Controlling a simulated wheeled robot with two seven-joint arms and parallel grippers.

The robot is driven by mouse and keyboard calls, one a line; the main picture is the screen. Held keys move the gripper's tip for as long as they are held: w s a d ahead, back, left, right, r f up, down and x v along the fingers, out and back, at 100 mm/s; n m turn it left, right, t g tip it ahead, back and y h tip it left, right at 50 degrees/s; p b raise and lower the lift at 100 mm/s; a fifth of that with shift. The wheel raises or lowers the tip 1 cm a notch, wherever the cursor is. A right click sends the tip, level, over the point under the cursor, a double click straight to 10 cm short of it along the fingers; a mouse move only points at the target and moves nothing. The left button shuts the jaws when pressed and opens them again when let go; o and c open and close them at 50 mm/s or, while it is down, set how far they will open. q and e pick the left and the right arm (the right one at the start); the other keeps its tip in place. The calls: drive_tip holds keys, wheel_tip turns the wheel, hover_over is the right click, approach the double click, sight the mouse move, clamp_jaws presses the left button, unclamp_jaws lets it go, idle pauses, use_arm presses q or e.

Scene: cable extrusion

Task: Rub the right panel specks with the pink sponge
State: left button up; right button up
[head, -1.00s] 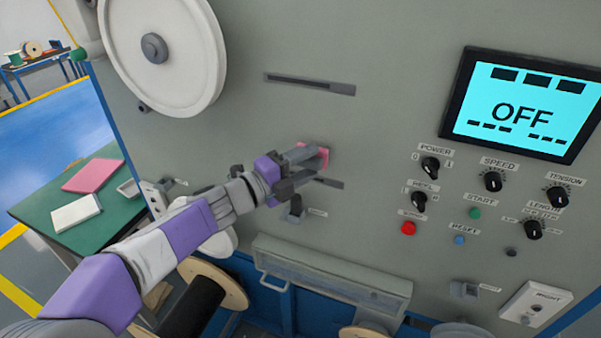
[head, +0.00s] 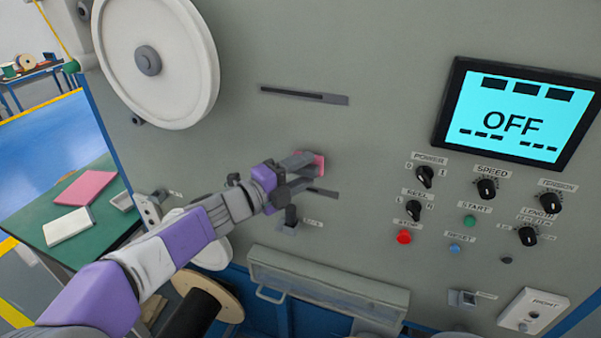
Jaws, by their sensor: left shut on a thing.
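My left gripper (head: 292,172) reaches in from the left and is shut on the pink sponge (head: 319,163). The sponge is mostly hidden by the fingers; only its pink edge shows, at the face of the grey machine panel (head: 370,60). I cannot tell whether it presses on the panel or is just off it. The sponge is left of the knobs and below a dark slot. I cannot make out any specks on the panel. My right gripper is not in view.
A screen reading OFF (head: 515,110) sits at the upper right, with knobs and a red button (head: 404,237) below. A large white wheel (head: 180,60) is at the upper left. A clear cover with a handle (head: 330,285) juts out below. A green table (head: 60,250) stands at left.

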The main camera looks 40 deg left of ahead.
sight(315, 176)
use_arm(q)
drive_tip(key=shift+w+a, duration=0.25)
drive_tip(key=shift+w, duration=0.5)
drive_tip(key=shift+w+d+f+b, duration=0.1)
drive_tip(key=shift+w+d+b, duration=0.2)
drive_tip(key=shift+d, duration=0.35)
drive_tip(key=shift+w+d+b, duration=0.1)
drive_tip(key=shift+d+b, duration=0.3)
drive_tip(key=shift+d, duration=0.25)
drive_tip(key=shift+w+d, duration=0.2)
drive_tip(key=shift+d, duration=0.45)
drive_tip(key=shift+s+a+r, duration=0.15)
drive_tip(key=shift+a, duration=0.35)
drive_tip(key=shift+s+a+r, duration=0.1)
drive_tip(key=shift+a, duration=0.4)
drive_tip(key=shift+s+a+f+p, duration=0.15)
drive_tip(key=shift+a+p, duration=0.15)
drive_tip(key=shift+a, duration=0.2)
drive_tip(key=shift+s+a+r+p, duration=0.15)
drive_tip(key=shift+a+p, duration=0.1)
drive_tip(key=shift+a, duration=0.25)
drive_tip(key=shift+f, duration=0.1)
drive_tip(key=shift+s, duration=0.1)
